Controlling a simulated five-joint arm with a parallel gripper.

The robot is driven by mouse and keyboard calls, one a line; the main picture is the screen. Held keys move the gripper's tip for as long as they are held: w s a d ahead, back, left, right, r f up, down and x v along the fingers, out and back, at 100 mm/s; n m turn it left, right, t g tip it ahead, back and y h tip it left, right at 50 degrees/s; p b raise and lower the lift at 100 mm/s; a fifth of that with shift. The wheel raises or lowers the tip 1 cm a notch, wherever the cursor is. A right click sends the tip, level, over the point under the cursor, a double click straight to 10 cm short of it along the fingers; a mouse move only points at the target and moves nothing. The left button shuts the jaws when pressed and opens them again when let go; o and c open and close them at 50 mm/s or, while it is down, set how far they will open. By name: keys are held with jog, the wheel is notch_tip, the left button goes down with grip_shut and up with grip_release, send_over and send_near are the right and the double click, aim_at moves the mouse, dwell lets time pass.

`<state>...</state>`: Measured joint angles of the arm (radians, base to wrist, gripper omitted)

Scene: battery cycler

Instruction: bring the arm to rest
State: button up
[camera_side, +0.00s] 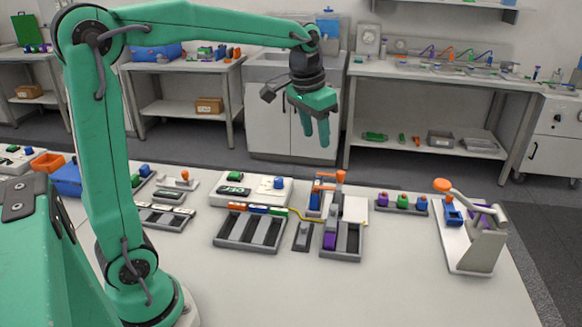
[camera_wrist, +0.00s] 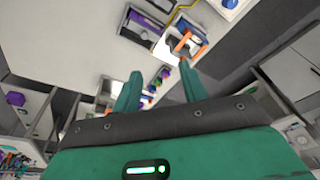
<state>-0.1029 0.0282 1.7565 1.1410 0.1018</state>
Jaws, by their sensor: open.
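My arm is green. It rises at the left of the side view and reaches right across the top of the scene. My gripper (camera_side: 317,139) hangs from its end, pointing down, high above the back of the work table (camera_side: 400,285). Its two green fingers are apart and nothing is between them. In the wrist view the two fingers of my gripper (camera_wrist: 160,80) also stand apart and empty, with the table and its fixtures far beyond them.
On the table stand a grey tray with slots (camera_side: 250,232), a fixture with an orange handle (camera_side: 335,205), a rack of coloured pieces (camera_side: 402,203) and a lever press (camera_side: 475,235). The front of the table is clear. Benches line the back, beyond the table.

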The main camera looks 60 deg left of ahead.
jog(key=s+d+f+t, duration=0.1)
jog(key=s+d+f, duration=0.1)
jog(key=s, duration=0.7)
jog(key=s+d+f+t, duration=0.2)
jog(key=s, duration=0.8)
jog(key=shift+s+d, duration=0.15)
jog(key=shift+s, duration=0.05)
dwell(0.7)
